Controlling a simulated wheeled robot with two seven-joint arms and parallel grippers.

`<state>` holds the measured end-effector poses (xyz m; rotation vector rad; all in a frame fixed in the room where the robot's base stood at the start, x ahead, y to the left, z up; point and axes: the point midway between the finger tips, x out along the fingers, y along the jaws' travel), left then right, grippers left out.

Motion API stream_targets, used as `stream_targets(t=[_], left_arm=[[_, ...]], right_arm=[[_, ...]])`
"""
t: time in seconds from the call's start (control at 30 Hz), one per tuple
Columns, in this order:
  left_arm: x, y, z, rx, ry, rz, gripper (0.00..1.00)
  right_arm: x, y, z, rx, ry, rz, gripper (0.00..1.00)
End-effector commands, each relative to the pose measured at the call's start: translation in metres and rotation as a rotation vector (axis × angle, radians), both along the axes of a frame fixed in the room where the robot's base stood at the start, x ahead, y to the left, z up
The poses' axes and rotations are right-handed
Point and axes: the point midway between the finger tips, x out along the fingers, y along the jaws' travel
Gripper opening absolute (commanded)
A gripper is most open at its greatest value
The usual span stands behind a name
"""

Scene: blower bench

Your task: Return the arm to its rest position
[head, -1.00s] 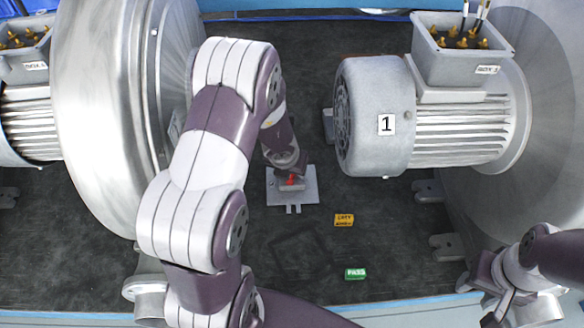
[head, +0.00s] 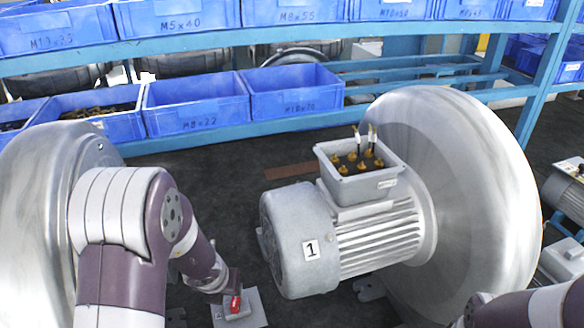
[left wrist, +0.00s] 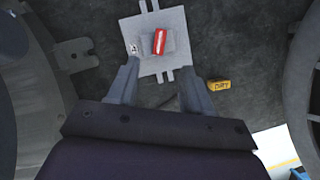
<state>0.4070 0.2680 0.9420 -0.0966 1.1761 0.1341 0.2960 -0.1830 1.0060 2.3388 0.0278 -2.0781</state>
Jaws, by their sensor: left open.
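My left arm comes in from the left in the head view, with its wrist bent down toward a pale square plate (head: 250,312). My left gripper (left wrist: 160,84) is open, with nothing between its fingers. In the left wrist view the same plate (left wrist: 170,22) lies beyond the fingertips. A small red and white part (left wrist: 160,41) sits on a grey block at its middle; it shows red in the head view (head: 235,304). My right arm shows only as a piece at the bottom right of the head view; its gripper is out of the picture.
A grey motor marked 1 (head: 300,240) with an open terminal box (head: 355,172) and round blower housing (head: 470,190) stands right of my left arm. Another housing (head: 25,200) is at left. Blue bins (head: 195,105) line the back shelf.

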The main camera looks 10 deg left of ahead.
Motion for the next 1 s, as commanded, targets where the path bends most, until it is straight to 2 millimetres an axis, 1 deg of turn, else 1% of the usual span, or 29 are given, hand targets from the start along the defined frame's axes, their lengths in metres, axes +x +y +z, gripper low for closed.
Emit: stream_targets(t=[0.07,0.1,0.17,0.2,0.27,0.3,0.37,0.4,0.5,0.57,0.6,0.63,0.67,1.0], left_arm=[[0.001,-0.001,0.0,0.016,-0.001,-0.054,0.5],[0.001,-0.005,0.0,0.049,-0.001,-0.176,0.5],[-0.005,-0.016,-0.001,0.125,0.009,-0.489,0.5],[-0.011,-0.025,0.002,0.187,0.008,-0.744,0.5],[-0.023,-0.044,0.009,0.29,-0.001,-1.173,0.5],[-0.035,-0.056,0.014,0.358,-0.009,-1.464,0.5],[-0.055,-0.069,0.021,0.451,-0.02,-1.882,0.5],[-0.069,-0.076,0.026,0.507,-0.025,-2.146,0.5],[-0.1,-0.079,0.037,0.625,-0.016,-2.712,0.5],[-0.111,-0.076,0.044,0.681,0.007,-2.955,0.5],[-0.115,-0.075,0.048,-0.708,-0.025,3.05,0.5],[-0.117,-0.074,0.052,-0.702,-0.038,2.983,0.5],[-0.118,-0.074,0.053,-0.701,-0.042,2.965,0.5],[-0.118,-0.074,0.053,-0.701,-0.042,2.965,0.5]], right_arm=[[0.0,0.0,0.0,0.0,0.0,0.0,0.45],[0.0,0.0,0.0,0.0,0.0,0.0,0.45],[0.0,0.0,0.0,0.0,0.0,0.0,0.45],[0.0,0.0,0.0,0.0,0.0,0.0,0.45],[0.0,0.0,0.0,0.0,0.0,0.0,0.45],[0.0,0.0,0.0,0.0,0.0,0.0,0.45],[0.0,0.0,0.0,0.0,0.0,0.0,0.45],[0.0,0.0,0.0,0.0,0.0,0.0,0.45],[0.0,0.0,0.0,0.0,0.0,0.0,0.45],[0.0,0.0,0.0,0.0,0.0,0.0,0.45],[0.0,0.0,0.0,0.0,0.0,0.0,0.45],[0.0,0.0,0.0,0.0,0.0,0.0,0.45],[0.0,0.0,0.0,0.0,0.0,0.0,0.45],[0.0,0.0,0.0,0.0,0.0,0.0,0.45]])
